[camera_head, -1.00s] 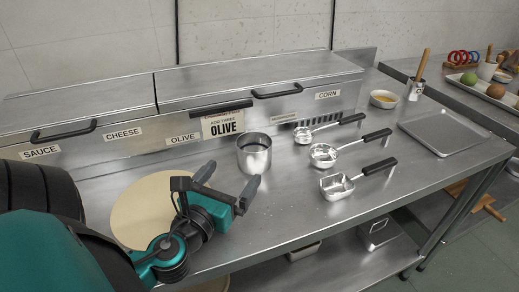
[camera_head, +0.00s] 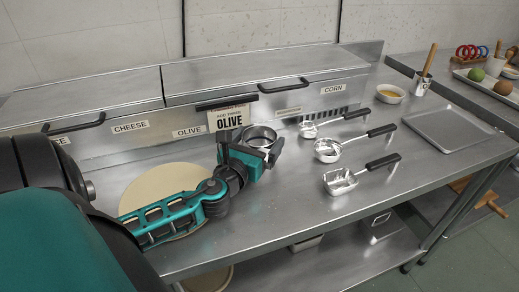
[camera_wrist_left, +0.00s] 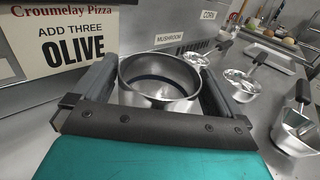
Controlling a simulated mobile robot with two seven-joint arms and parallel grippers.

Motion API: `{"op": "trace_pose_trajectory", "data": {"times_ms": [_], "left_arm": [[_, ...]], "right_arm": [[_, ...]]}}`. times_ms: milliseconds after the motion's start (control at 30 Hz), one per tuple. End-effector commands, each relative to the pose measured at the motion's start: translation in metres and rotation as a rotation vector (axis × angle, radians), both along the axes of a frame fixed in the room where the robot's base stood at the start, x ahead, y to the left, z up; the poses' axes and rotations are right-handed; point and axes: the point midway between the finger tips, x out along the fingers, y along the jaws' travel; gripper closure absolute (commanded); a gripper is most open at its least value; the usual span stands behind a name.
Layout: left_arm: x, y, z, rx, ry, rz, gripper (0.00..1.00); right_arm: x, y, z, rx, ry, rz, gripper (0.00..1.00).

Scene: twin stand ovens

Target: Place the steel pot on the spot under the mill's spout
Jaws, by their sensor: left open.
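The steel pot (camera_head: 262,133) is an open, shiny cylinder standing upright on the steel counter below the OLIVE sign. My left gripper (camera_head: 250,148) is at the pot, partly covering it in the head view. In the left wrist view, the pot (camera_wrist_left: 160,78) lies between the two spread fingers of the left gripper (camera_wrist_left: 157,85), one on each side. I cannot tell whether either finger touches the wall. The pot's lower part is mostly hidden. No mill or spout shows, and my right gripper is out of view.
Several steel scoops with black handles, among them a square one (camera_head: 341,181), lie right of the pot. A round pale board (camera_head: 140,190) lies left, under my arm. A steel tray (camera_head: 445,128) and a bowl (camera_head: 390,94) are farther right. Lidded bins (camera_head: 260,75) line the back.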

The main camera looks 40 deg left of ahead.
Motion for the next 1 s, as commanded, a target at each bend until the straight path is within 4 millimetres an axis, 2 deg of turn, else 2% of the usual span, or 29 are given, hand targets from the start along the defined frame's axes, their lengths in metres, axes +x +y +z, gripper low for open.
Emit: {"op": "trace_pose_trajectory", "data": {"times_ms": [100,367,800,1000], "left_arm": [[0.0090,0.0027,0.0002,0.000,0.000,0.000,0.00],[0.0106,0.0033,-0.0001,0.000,0.001,0.000,0.00],[0.0103,0.0033,-0.0001,0.000,0.001,0.000,0.41],[0.0104,0.0033,0.0008,0.000,-0.001,0.000,0.41]], "right_arm": [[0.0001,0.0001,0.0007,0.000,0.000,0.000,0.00],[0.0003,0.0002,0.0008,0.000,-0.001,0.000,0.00],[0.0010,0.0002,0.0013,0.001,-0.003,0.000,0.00],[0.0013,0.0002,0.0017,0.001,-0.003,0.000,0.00]]}}
